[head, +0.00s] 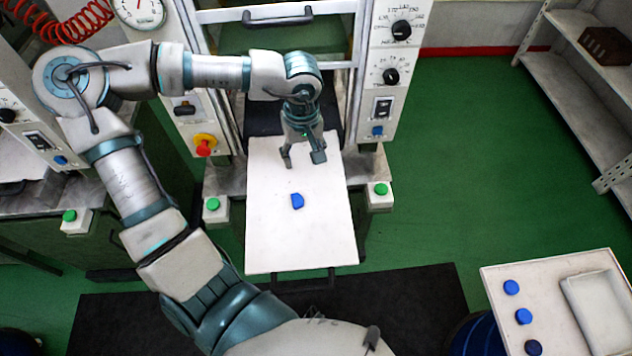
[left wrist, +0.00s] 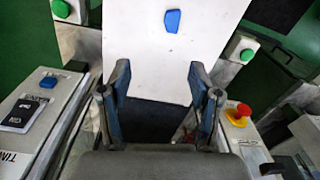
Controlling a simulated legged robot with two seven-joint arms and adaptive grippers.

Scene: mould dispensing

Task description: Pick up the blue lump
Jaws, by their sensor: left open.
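The blue lump (head: 297,201) lies on the white board (head: 275,245) that sticks out from the machine in the head view. In the left wrist view the lump (left wrist: 172,20) is near the top, on the white board (left wrist: 150,60). My left gripper (head: 303,162) is open and empty, over the machine end of the board, apart from the lump. Its two fingers (left wrist: 160,80) stand wide apart in the left wrist view, with the lump beyond their tips. My right gripper is in neither view.
Green buttons (head: 213,204) (head: 381,189) flank the board. A red emergency knob (head: 204,148) sits on the machine's left post. At the lower right a table (head: 550,285) bears several blue round pieces (head: 523,317) and a pale tray (head: 600,305). A shelf (head: 575,95) stands at the right.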

